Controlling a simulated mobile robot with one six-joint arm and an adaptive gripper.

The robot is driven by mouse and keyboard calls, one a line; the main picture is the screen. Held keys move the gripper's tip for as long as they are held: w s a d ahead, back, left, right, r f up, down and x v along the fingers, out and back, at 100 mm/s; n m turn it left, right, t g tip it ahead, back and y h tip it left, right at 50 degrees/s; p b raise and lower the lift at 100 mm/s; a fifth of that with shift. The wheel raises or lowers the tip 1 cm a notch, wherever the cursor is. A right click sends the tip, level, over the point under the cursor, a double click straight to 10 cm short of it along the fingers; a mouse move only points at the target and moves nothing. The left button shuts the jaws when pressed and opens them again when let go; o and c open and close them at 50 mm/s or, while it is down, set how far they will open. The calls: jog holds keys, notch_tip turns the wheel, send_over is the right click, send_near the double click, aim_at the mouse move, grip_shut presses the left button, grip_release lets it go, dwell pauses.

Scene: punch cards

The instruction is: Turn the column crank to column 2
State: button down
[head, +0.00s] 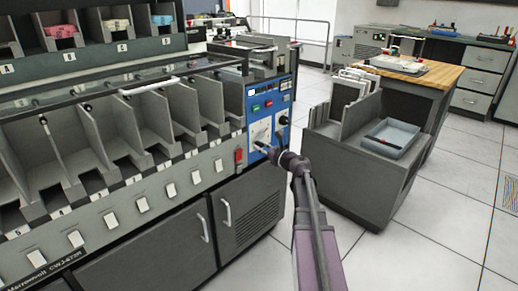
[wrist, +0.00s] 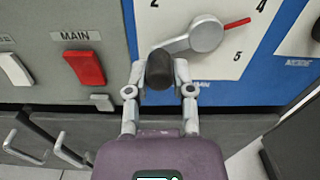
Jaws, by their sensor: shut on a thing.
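The column crank (wrist: 206,34) is a round grey hub on a white numbered dial (wrist: 160,25), with an arm reaching left to a black knob (wrist: 159,68). Its red pointer (wrist: 238,22) points right and slightly up, between 4 and 5. The 2 shows at the top left of the dial. My gripper (wrist: 160,72) is shut on the black knob, one finger on each side. In the head view, my gripper (head: 273,154) is at the white dial plate (head: 260,130) on the machine's blue panel (head: 283,88), and hides part of the crank.
A red MAIN switch (wrist: 84,67) sits left of the dial. Another dial (wrist: 304,38) is partly visible at right. A grey cart (head: 365,190) with a blue tray (head: 391,138) stands right of my arm. Tiled floor (head: 430,225) is free at the front right.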

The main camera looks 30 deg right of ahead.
jog(key=shift+d, duration=0.2)
jog(key=c, duration=0.6)
grip_release()
jog(key=shift+s+r, duration=0.1)
jog(key=shift+o, duration=0.6)
jog(key=v, duration=1.2)
jog(key=shift+a, duration=0.15)
